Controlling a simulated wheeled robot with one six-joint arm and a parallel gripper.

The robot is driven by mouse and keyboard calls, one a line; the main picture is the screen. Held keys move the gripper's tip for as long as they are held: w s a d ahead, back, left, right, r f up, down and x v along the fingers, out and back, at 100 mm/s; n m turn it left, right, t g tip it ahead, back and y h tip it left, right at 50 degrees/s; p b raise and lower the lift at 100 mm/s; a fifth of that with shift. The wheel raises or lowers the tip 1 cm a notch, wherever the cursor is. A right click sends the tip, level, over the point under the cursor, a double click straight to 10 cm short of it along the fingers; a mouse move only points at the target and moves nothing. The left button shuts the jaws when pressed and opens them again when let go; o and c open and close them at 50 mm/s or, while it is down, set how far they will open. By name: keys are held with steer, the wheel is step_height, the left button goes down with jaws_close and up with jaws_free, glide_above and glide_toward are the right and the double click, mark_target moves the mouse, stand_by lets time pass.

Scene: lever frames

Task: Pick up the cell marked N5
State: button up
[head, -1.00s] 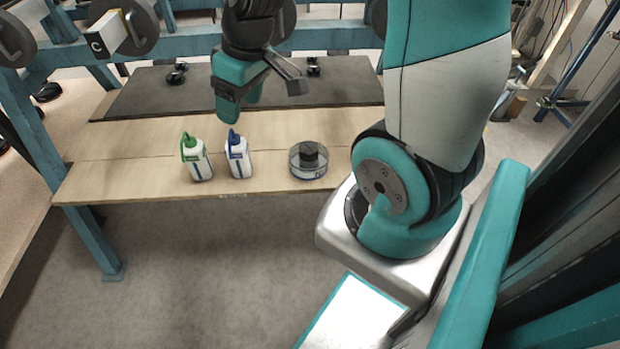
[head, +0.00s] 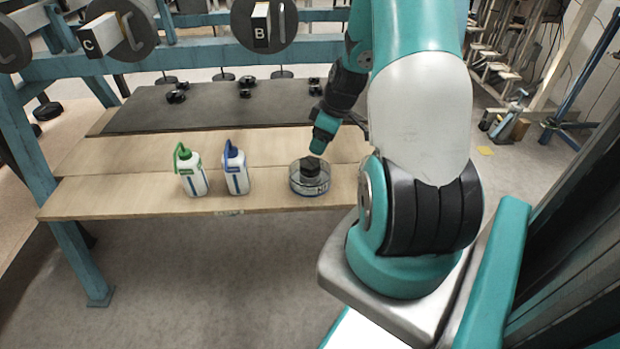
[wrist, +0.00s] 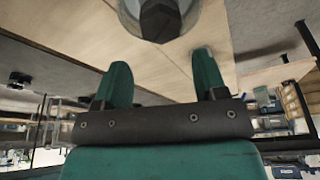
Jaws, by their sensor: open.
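A round clear cell with a black knob on top (head: 310,182) stands on the wooden shelf, near its front edge. Its front label shows an N; the rest is too small to read surely. My gripper (head: 319,146) is just above and behind it, tilted, with nothing seen between its fingers. In the wrist view my gripper (wrist: 162,75) has its two teal fingers spread apart. The cell (wrist: 160,18) shows at the top edge there, beyond the fingertips and partly cut off.
A green-capped bottle (head: 191,175) and a blue-capped bottle (head: 236,172) stand left of the cell. A dark mat (head: 215,108) with several small black pieces lies behind. Round plates marked C (head: 120,30) and B (head: 264,22) hang above on a blue frame.

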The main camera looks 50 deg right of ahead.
mark_target(311, 162)
steer(key=b+x, duration=0.3)
steer(key=x, duration=0.9)
steer(key=shift+a, duration=0.15)
steer(key=shift+w+r, duration=0.1)
steer(key=c, duration=1.2)
steer(key=shift+r, duration=0.1)
